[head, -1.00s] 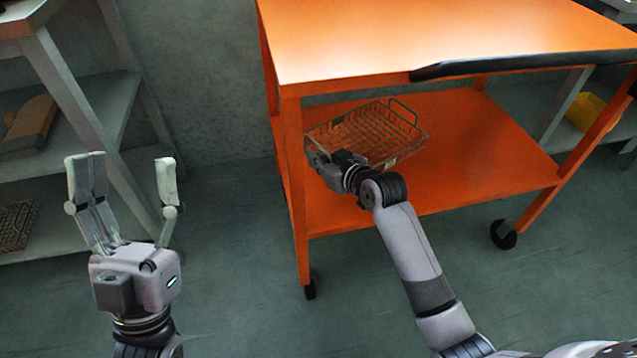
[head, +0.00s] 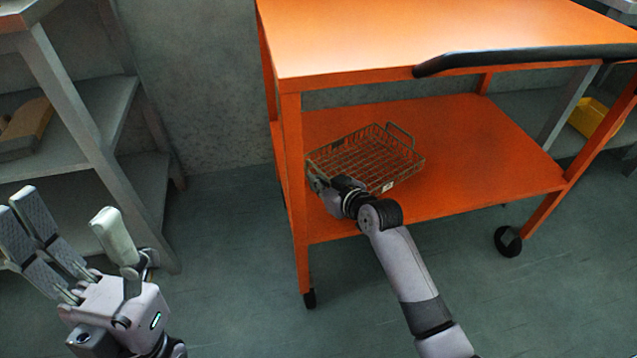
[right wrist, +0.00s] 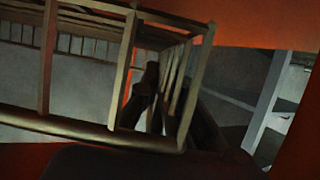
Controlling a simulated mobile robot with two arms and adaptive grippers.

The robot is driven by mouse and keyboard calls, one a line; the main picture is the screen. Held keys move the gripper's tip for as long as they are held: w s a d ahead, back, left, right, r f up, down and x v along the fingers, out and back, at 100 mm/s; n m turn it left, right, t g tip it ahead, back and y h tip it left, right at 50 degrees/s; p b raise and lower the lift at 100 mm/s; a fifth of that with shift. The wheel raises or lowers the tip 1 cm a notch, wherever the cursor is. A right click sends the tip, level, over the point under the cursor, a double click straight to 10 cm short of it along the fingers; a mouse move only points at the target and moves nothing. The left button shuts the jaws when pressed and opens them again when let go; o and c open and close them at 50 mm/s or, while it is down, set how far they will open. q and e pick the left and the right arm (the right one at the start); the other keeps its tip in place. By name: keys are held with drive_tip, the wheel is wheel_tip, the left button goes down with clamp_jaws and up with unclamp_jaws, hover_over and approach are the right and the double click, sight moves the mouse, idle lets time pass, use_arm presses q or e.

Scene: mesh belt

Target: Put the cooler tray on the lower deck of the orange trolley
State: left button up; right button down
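The cooler tray (head: 372,160) is a wire basket with a raised handle at its far end and a small white label on its near side. It is level at the left part of the orange trolley's lower deck (head: 470,140), low over or on the surface; any small gap is hard to see. My right gripper (head: 316,180) is shut on its near left corner. In the right wrist view, the tray's wire bars (right wrist: 128,70) fill the left and middle, with dark fingers partly hidden behind them. My left gripper (head: 72,228) is open and empty, left of the trolley.
The trolley's top deck (head: 430,35) overhangs the tray, and its front left leg (head: 297,190) stands close beside my right gripper. A grey shelf rack (head: 70,120) stands at the left. A yellow bin (head: 590,115) is behind the trolley at the right. The lower deck's right part is clear.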

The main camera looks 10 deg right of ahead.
drive_tip(key=shift+f, duration=0.55)
drive_tip(key=c, duration=1.8)
unclamp_jaws()
